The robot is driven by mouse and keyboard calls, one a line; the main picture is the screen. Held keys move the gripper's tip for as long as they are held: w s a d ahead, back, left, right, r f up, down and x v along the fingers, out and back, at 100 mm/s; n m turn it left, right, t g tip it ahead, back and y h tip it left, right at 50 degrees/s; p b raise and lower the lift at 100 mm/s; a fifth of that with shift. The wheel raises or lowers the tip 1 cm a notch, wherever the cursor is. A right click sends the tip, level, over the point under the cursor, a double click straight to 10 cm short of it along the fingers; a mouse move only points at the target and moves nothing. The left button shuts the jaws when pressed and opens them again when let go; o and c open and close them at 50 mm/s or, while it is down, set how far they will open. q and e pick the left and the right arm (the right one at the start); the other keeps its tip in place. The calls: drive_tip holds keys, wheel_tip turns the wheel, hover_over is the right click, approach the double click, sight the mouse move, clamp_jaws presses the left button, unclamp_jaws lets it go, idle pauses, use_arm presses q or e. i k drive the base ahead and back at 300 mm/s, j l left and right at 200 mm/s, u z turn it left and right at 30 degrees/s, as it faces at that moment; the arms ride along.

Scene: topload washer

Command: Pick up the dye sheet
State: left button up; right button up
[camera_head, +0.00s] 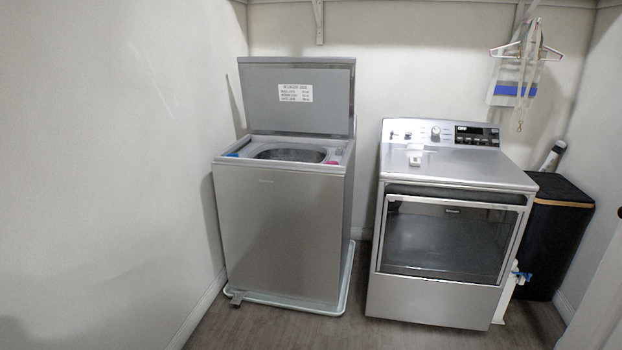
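No thing in the head view can be clearly told as the dye sheet. A small white item (415,155) lies on top of the dryer (455,170), near its back left; it is too small to tell what it is. A small grey piece (237,298) is at the front left corner of the tray under the washer, also unclear. The topload washer (280,235) stands left of the dryer with its lid (297,95) raised. Neither of my grippers shows in the head view.
The washer stands in a pale tray (346,280). A black hamper (555,235) is right of the dryer, with a white bottle-like item (507,290) on the floor between. Hangers (525,50) hang above. Floor (270,330) in front is clear.

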sight(413, 161)
drive_tip(key=i+j, duration=0.1)
drive_tip(key=i, duration=1.95)
drive_tip(key=l+z, duration=0.05)
drive_tip(key=l, duration=0.05)
